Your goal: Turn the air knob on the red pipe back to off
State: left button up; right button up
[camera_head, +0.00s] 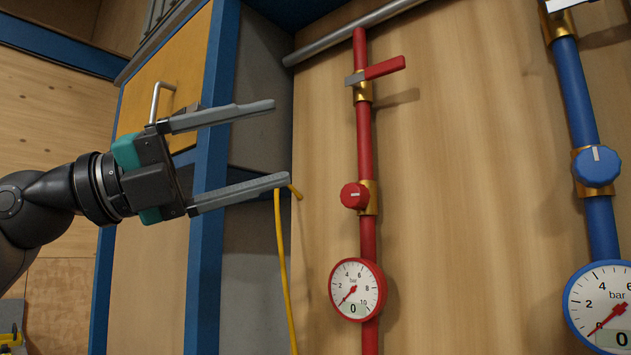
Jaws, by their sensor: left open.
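The red pipe (365,140) runs down the wooden wall in the middle of the head view. The red air knob (354,196) sits on a brass fitting on it; its white mark looks roughly horizontal. Above is a red lever handle (384,68), pointing right, across the pipe. Below is a red-rimmed gauge (356,290) with a display reading 0. My left gripper (282,143) is open and empty, left of the knob and apart from it, its fingers pointing right. My right gripper is not in view.
A blue pipe (575,90) with a blue knob (596,166) and a gauge (604,307) stands at the right. A yellow cable (283,270) hangs just below my left fingertips. A blue-framed cabinet (209,200) stands behind my left gripper. The wall between the pipes is clear.

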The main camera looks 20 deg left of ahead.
pick_arm(q)
jog(key=w+d+f+m+t+y, duration=0.1)
jog(key=w+d+f+m+y, duration=0.2)
jog(key=w+y, duration=0.25)
jog(key=m+t+y+p, duration=0.1)
jog(key=t+y+p, duration=0.1)
jog(key=t+y, duration=0.35)
send_near(350, 195)
jog(key=w+d+r+g+y, duration=0.1)
jog(key=w+r, duration=0.1)
jog(key=p+x, duration=0.2)
jog(key=x, duration=0.2)
jog(key=shift+w+f, duration=0.15)
jog(key=shift+f, duration=0.05)
jog(key=x, duration=0.4)
jog(key=shift+w+f, duration=0.1)
jog(key=shift+f, duration=0.1)
grip_shut()
